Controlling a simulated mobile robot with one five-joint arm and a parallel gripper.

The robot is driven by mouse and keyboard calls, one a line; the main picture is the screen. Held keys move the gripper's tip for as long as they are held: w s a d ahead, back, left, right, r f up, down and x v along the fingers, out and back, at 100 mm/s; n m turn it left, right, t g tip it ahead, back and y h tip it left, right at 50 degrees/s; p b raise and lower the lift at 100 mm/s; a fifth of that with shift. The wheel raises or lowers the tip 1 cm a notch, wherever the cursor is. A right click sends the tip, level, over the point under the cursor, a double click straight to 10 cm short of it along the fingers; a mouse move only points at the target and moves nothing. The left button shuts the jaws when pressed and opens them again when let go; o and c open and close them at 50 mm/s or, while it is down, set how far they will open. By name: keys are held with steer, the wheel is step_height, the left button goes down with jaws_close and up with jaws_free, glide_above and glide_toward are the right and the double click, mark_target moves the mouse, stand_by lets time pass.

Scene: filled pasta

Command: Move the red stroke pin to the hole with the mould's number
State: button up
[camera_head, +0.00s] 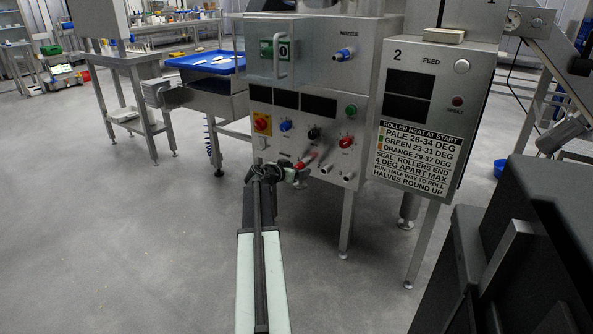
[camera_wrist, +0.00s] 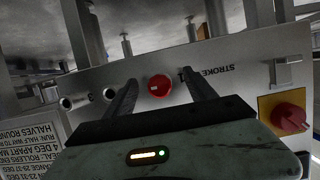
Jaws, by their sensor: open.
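The red stroke pin (camera_wrist: 159,87) sits in the machine's front panel, its round red head facing out. In the head view a red spot (camera_head: 299,167) shows low on the panel, partly behind my gripper (camera_head: 290,176). In the wrist view my gripper (camera_wrist: 159,77) is open, with one finger on each side of the pin's head; I cannot tell whether they touch it. The lettering "STROKE" (camera_wrist: 217,71) is beside the right finger.
A red knob on a yellow plate (camera_head: 262,123) is left on the panel; it also shows in the wrist view (camera_wrist: 290,116). Other knobs (camera_head: 346,141) sit above. A roller-heat placard (camera_head: 419,150) is on the right cabinet. A blue tray (camera_head: 205,62) stands left. Open floor lies left.

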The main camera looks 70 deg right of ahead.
stand_by(0.5)
steer(key=p+v, duration=0.2)
steer(key=v, duration=0.5)
stand_by(0.3)
steer(key=p+v, duration=0.3)
steer(key=v, duration=0.4)
steer(key=shift+a+r, duration=0.2)
steer(key=shift+a, duration=0.15)
